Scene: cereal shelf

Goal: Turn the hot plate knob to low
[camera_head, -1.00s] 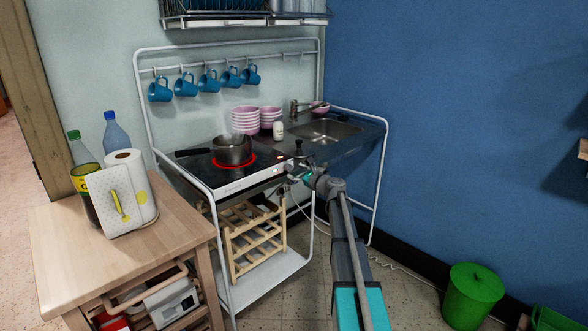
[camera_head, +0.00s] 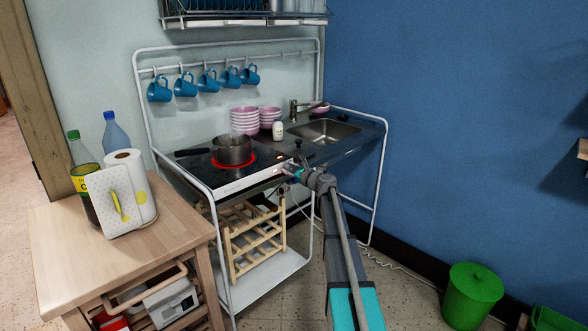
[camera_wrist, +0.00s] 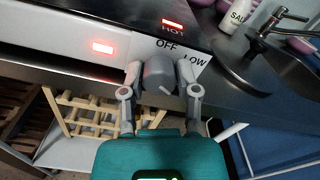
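The hot plate knob (camera_wrist: 160,74) is a grey round knob on the white front panel of the hot plate (camera_head: 245,177). In the wrist view the words OFF and LOW show beyond it, with LOW to the right. My gripper (camera_wrist: 159,70) has one finger on each side of the knob. The fingers are spread, and the knob sits between them; whether either finger touches it is not clear. A small pale mark shows on the knob's near side. In the head view my gripper (camera_head: 287,170) is at the hot plate's right front corner, and the knob is hidden there.
A steaming pot (camera_head: 232,149) stands on the glowing red burner. A salt shaker (camera_head: 278,130), pink bowls (camera_head: 245,119) and a sink (camera_head: 325,131) lie behind and right. A wooden rack (camera_head: 255,240) is below. Red lights, one reading HOT, glow on the hot plate.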

